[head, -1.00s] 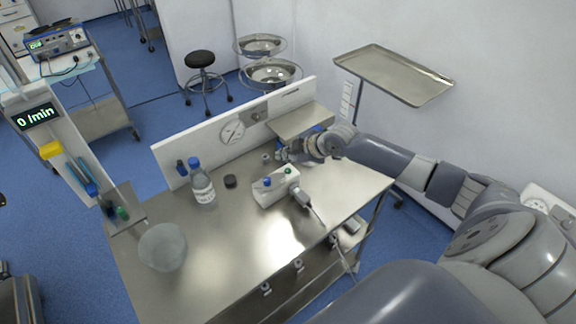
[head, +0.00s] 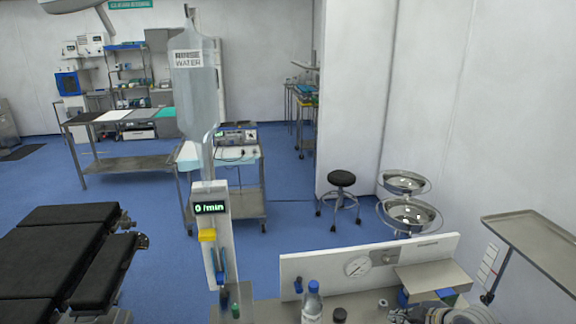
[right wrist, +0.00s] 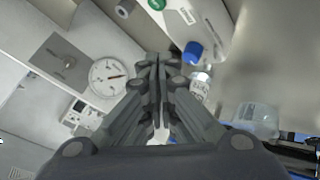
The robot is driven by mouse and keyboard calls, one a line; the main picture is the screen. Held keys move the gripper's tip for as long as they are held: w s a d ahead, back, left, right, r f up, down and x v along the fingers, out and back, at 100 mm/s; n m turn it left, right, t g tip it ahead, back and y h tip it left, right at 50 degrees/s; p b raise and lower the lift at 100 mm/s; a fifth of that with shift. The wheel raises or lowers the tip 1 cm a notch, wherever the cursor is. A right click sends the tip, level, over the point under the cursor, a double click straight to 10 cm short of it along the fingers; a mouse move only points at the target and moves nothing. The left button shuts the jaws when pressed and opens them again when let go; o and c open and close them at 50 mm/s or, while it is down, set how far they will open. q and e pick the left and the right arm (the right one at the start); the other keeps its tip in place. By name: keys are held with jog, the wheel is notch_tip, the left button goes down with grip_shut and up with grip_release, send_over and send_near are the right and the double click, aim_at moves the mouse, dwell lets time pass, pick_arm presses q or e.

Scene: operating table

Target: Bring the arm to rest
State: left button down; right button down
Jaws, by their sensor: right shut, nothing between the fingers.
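My right gripper (right wrist: 157,92) is shut and empty in the right wrist view, its fingers together. In the head view, part of my right arm (head: 450,315) shows at the bottom right, over the steel table's right end. In the right wrist view, a white block with a blue cap (right wrist: 193,52) and a green cap (right wrist: 157,4) lies beyond the fingers, apart from them. A bottle (right wrist: 200,86) shows behind it. My left gripper is in neither view now.
A white panel with a round gauge (head: 358,267) stands along the table's back. A blue-capped bottle (head: 312,303) stands before it. A steel tray (head: 535,238) is at the right, a black stool (head: 342,179) and steel bowls (head: 408,213) behind. Open blue floor (head: 300,225) lies beyond.

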jog(key=s+a+f+m+g, duration=0.1)
jog(key=s+a+f, duration=0.2)
jog(key=s+a, duration=0.5)
jog(key=s+a+f+m+g, duration=0.2)
jog(key=s+a+f, duration=0.1)
jog(key=s+a, duration=0.5)
jog(key=s+d+r+m+g+h, duration=0.25)
jog(key=s+m, duration=0.45)
jog(key=s, duration=0.9)
notch_tip(320, 180, down, 31)
jog(key=s+b, duration=0.1)
jog(key=b, duration=0.5)
jog(key=s+d+f+g+b, duration=0.1)
jog(key=s+f+b, duration=0.1)
jog(key=s+f, duration=0.6)
jog(key=s+d+f+b, duration=0.2)
jog(key=s+f+b, duration=0.1)
jog(key=s+f, duration=0.6)
notch_tip(320, 180, down, 4)
jog(key=shift+d+f+g, duration=0.2)
jog(key=shift+g, duration=0.15)
